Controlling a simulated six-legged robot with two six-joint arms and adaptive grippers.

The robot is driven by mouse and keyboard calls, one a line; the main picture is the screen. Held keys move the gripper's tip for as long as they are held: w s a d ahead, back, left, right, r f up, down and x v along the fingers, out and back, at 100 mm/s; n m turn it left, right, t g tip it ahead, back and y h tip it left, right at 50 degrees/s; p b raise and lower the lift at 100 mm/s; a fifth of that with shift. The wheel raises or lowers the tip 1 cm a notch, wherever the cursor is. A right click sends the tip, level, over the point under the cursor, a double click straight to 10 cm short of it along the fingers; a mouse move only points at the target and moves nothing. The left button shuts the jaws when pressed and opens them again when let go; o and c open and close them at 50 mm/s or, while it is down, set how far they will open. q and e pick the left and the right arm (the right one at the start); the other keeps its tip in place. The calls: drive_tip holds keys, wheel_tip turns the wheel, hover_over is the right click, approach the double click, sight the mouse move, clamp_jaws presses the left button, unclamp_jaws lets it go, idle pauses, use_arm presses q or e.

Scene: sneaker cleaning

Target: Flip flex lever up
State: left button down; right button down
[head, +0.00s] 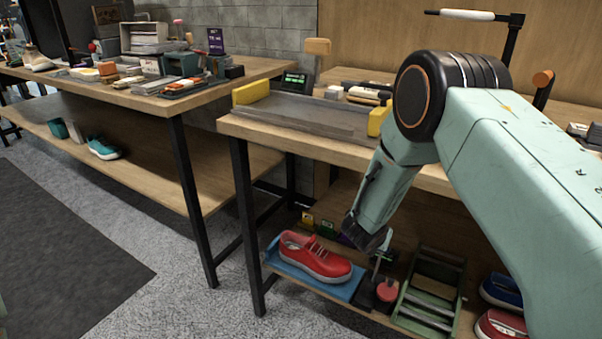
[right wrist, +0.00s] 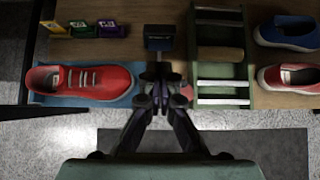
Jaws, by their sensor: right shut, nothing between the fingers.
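A red sneaker (head: 315,257) sits on a blue tray (head: 335,290) on the lower shelf. It also shows in the right wrist view (right wrist: 80,82). Just right of it stands a small dark fixture with a thin upright post (head: 377,266) and a red round knob (head: 387,290). This looks like the flex lever's fixture, but I cannot tell the lever's position. My right gripper (head: 369,236) points down above this fixture. In the right wrist view the gripper (right wrist: 162,82) is shut and empty, covering much of the fixture; a dark block (right wrist: 158,38) shows beyond it. My left gripper is out of view.
A green slatted rack (head: 430,290) stands right of the fixture. Blue (head: 501,291) and red shoes (head: 500,324) lie farther right. Small coloured boxes (head: 327,228) stand behind the tray. The upper tabletop (head: 300,132) overhangs this shelf, close to my right arm.

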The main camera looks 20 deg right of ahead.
drive_tip(key=s+a+f+m+g+y+p, duration=0.1)
drive_tip(key=s+a+f+m+g+y, duration=0.3)
drive_tip(key=s+a+m, duration=0.55)
drive_tip(key=s+a+f+m+g+y+p, duration=0.1)
drive_tip(key=s+a+f+m+y, duration=0.35)
drive_tip(key=s+a, duration=0.7)
drive_tip(key=s+d+r+m+p, duration=0.1)
drive_tip(key=s+r+m+p, duration=0.1)
drive_tip(key=s, duration=0.4)
drive_tip(key=s+d+r+m+h+p, duration=0.1)
drive_tip(key=s+d+r+m+p, duration=0.1)
drive_tip(key=s+m, duration=0.4)
drive_tip(key=s+d+r+m+p, duration=0.1)
drive_tip(key=s+r+m+p, duration=0.2)
drive_tip(key=s, duration=0.3)
drive_tip(key=shift+d+r+m+g+h, duration=0.15)
drive_tip(key=shift+r+m+g+h, duration=0.25)
drive_tip(key=shift+r+m, duration=0.4)
